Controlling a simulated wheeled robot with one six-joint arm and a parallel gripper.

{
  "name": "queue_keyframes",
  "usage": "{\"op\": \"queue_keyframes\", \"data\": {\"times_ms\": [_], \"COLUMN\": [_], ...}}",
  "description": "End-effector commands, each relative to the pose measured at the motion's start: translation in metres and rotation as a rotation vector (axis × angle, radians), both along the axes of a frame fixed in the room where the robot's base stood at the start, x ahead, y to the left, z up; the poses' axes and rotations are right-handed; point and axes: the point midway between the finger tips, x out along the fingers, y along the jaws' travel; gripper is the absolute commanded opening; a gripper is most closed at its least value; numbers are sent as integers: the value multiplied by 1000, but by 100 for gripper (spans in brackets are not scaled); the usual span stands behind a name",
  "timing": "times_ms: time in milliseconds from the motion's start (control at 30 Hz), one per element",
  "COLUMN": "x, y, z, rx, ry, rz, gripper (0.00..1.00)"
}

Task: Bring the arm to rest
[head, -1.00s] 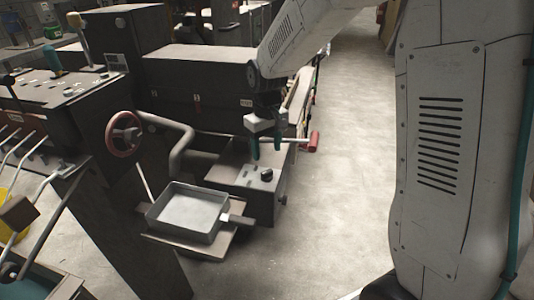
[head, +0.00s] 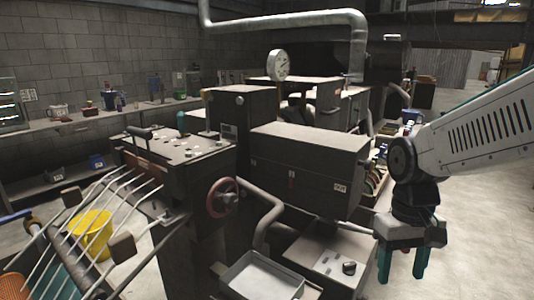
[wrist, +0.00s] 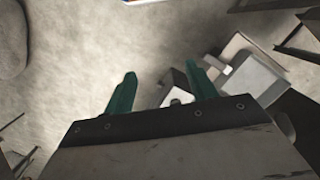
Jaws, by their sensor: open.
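My gripper (head: 403,266) hangs at the right in the head view, its two green fingers apart and pointing down, with nothing between them. It is in front of and to the right of the dark machine (head: 310,160), near the low box with a black knob (head: 349,267). In the wrist view my gripper (wrist: 160,90) also shows spread, empty fingers over the grey floor (wrist: 70,60). My arm reaches in from the right edge of the head view.
A square metal pan (head: 262,278) sits low at the machine's front. A red handwheel (head: 222,198) and a pipe (head: 268,210) stick out nearby. A yellow bucket (head: 92,232) stands at the left. Open floor (head: 470,230) lies to the right.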

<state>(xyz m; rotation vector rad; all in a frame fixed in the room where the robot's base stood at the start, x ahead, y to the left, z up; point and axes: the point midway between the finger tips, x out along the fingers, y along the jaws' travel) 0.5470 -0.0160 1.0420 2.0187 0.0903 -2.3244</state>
Motion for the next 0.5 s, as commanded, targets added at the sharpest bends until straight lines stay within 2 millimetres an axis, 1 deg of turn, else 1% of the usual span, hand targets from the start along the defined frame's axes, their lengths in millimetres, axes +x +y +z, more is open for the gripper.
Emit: {"op": "queue_keyframes", "data": {"times_ms": [33, 100, 200, 300, 400, 500], "x": [-19, -43, -75, -101, -117, -125], "y": [-2, -5, -8, -11, -12, -13], "z": [10, 20, 31, 38, 44, 50], "rx": [0, -1, -1, -1, 0, 3], "ry": [-19, -37, -73, -118, -169, -216], "rz": [-14, -33, -55, -71, -77, -82], "gripper": [56, 56, 56, 56, 56, 56]}}
